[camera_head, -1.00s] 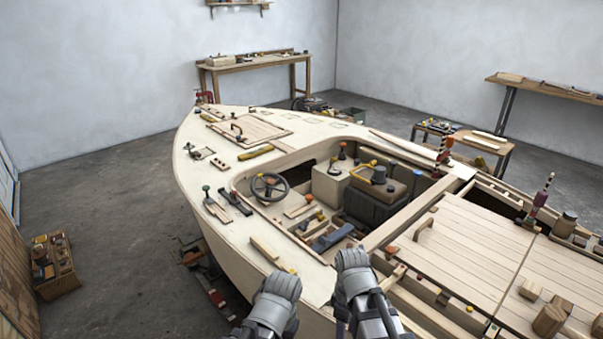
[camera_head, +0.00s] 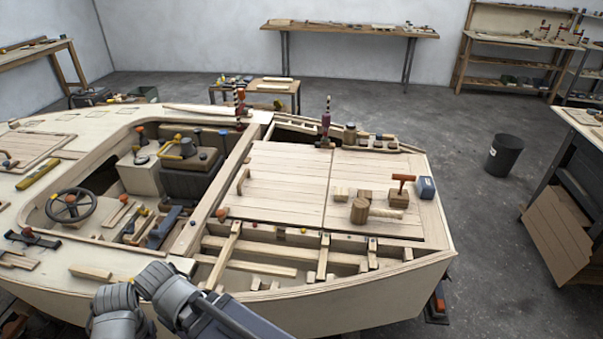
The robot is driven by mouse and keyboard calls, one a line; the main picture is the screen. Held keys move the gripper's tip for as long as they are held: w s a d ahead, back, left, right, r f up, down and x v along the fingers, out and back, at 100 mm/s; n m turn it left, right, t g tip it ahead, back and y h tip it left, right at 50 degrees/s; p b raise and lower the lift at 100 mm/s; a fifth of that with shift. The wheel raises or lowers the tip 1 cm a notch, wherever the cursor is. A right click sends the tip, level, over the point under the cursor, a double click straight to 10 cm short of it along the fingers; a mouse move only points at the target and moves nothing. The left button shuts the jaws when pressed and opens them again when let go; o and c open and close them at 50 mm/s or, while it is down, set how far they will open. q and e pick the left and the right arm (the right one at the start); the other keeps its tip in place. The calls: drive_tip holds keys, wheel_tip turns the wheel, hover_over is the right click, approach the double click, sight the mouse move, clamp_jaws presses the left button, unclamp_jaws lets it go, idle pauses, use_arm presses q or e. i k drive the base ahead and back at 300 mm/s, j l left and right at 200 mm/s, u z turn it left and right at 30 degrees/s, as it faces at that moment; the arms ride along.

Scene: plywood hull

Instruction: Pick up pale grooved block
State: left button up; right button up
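A small pale block (camera_head: 341,194) sits on the plank hatch deck of the boat hull, left of some darker wooden blocks. It may be the grooved one, but grooves are too small to make out for sure. My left gripper (camera_head: 117,299) and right gripper (camera_head: 153,279) are side by side at the bottom left, by the hull's near edge. Both are far from the pale block. Their fingertips face away, so I cannot see whether they are open or hold anything.
Open framing (camera_head: 290,262) lies along the near side. A black bin (camera_head: 503,155) stands on the floor at right, with clear floor around it.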

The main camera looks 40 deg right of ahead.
sight(340, 193)
drive_tip(key=k+z, duration=0.15)
drive_tip(key=z, duration=1.45)
drive_tip(key=i+l, duration=0.1)
drive_tip(key=l, duration=0.4)
drive_tip(key=i+l, duration=0.1)
drive_tip(key=l, duration=0.4)
drive_tip(key=i+l, duration=0.1)
drive_tip(key=l, duration=0.4)
drive_tip(key=i+l, duration=0.1)
drive_tip(key=l, duration=0.4)
drive_tip(key=i+l, duration=0.15)
drive_tip(key=l, duration=0.35)
drive_tip(key=i+l, duration=0.1)
drive_tip(key=l, duration=0.4)
drive_tip(key=u, duration=1.25)
drive_tip(key=i+u, duration=0.1)
drive_tip(key=u, duration=0.25)
drive_tip(key=i+j+u, duration=0.1)
drive_tip(key=u, duration=0.3)
drive_tip(key=i, duration=0.3)
